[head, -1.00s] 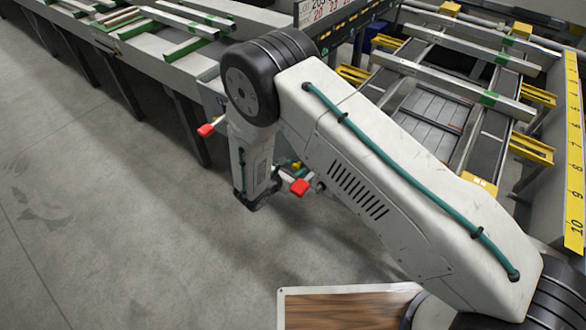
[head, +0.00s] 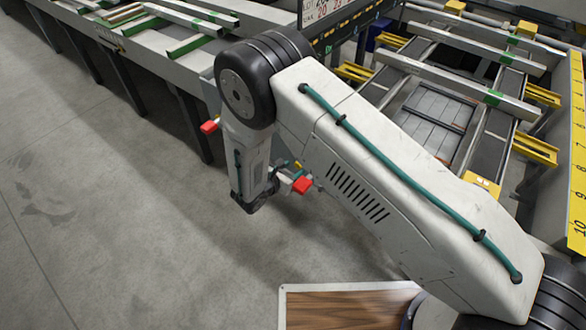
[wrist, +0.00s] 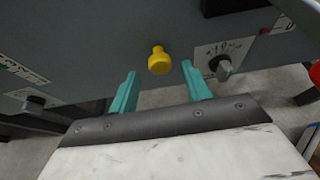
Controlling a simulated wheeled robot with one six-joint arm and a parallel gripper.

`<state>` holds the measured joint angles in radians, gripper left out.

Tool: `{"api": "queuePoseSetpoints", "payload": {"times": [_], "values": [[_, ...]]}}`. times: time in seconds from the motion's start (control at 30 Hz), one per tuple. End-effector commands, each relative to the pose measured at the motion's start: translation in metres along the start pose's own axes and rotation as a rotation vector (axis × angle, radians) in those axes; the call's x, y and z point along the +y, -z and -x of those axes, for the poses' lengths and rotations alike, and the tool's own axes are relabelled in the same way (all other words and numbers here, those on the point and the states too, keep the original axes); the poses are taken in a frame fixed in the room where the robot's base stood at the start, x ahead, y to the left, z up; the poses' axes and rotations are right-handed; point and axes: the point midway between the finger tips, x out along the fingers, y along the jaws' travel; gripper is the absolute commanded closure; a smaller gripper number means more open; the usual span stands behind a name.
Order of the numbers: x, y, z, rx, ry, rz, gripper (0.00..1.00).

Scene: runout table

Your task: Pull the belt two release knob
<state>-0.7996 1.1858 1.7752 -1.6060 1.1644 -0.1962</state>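A yellow round knob (wrist: 158,62) stands out from a grey panel (wrist: 95,35) in the wrist view. No readable label shows whether it belongs to belt two. My gripper (wrist: 159,69) is open, with one teal finger to the left of the knob and one to the right. Both fingertips appear apart from the knob, and nothing is held. How far the tips are from it in depth is hard to tell. In the head view, my own arm hides most of the panel and the gripper.
In the head view, red knobs (head: 209,126) and (head: 302,185) flank my wrist. Open concrete floor (head: 90,220) lies at left.

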Motion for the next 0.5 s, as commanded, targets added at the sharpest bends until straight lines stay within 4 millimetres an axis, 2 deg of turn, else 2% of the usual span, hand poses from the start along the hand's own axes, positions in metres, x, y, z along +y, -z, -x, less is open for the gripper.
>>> {"api": "queuePoseSetpoints", "payload": {"times": [0.27,0.37,0.5], "values": [[-0.001,-0.001,0.000,0.000,0.002,-0.001,0.53],[0.000,-0.001,0.008,-0.001,0.001,-0.001,0.53],[0.000,-0.001,0.031,-0.001,-0.001,-0.001,0.53]]}}
